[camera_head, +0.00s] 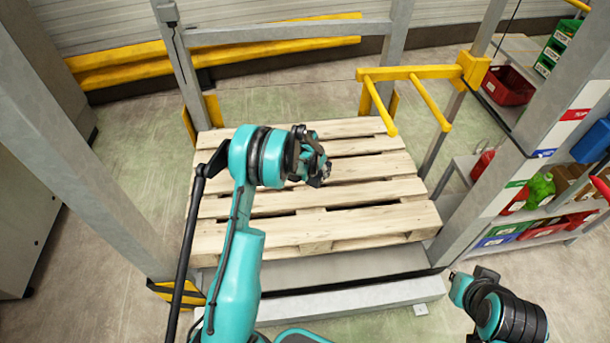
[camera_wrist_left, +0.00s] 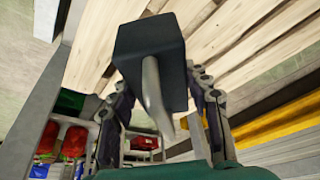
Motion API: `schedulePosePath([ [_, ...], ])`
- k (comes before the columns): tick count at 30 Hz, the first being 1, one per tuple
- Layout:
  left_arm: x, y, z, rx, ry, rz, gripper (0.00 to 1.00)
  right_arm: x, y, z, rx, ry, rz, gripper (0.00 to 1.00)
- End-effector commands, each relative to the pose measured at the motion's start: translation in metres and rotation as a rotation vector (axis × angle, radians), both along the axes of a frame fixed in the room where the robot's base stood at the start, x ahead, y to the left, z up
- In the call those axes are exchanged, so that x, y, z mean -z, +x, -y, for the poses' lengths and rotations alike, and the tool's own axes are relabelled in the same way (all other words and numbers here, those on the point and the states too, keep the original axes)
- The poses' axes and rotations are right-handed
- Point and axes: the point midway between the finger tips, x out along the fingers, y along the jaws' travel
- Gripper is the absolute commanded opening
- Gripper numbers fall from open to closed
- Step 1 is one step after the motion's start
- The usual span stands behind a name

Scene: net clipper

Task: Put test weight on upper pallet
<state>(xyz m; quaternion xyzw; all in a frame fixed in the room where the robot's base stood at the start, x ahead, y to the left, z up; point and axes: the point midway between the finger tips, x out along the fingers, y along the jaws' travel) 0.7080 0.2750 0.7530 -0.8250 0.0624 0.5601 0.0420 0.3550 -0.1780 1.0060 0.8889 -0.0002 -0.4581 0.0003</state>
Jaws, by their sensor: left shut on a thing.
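My left gripper (camera_head: 318,170) is over the middle of the wooden pallet (camera_head: 375,220). In the left wrist view, its two dark fingers (camera_wrist_left: 160,112) are shut on the test weight (camera_wrist_left: 150,42), a dark block with a grey bar handle. The pallet boards (camera_wrist_left: 95,35) show behind the weight there. In the head view the weight is mostly hidden by the gripper and cannot be made out clearly. I cannot tell the gap between weight and boards. Part of my right arm shows at the lower right; its fingers (camera_head: 478,285) are not clear.
Grey posts (camera_head: 185,65) stand around the pallet, with a yellow bar frame (camera_head: 410,73) at the back right. A shelf with coloured bins (camera_head: 530,228) stands at the right. The pallet's visible top boards look clear around the gripper.

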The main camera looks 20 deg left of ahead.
Motion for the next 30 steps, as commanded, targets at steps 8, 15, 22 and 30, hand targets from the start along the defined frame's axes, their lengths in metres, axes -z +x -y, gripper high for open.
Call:
schedulePosePath([
  [8, 0.087, 0.03, -0.035, 0.038, -0.001, 0.007, 0.0, 0.011, 0.0, 0.0, 0.0, 0.0, 0.0, 0.0],
  [15, 0.148, 0.038, -0.057, 0.067, -0.003, 0.012, 0.0, 0.017, 0.0, 0.0, 0.0, 0.0, 0.0, 0.0],
  [22, 0.177, 0.039, -0.067, 0.081, -0.003, 0.015, 0.0, 0.02, 0.0, 0.0, 0.0, 0.0, 0.0, 0.0],
  [30, 0.201, 0.011, -0.082, 0.081, -0.003, 0.015, 0.0, 0.031, 0.0, 0.0, 0.0, 0.0, 0.0, 0.0],
])
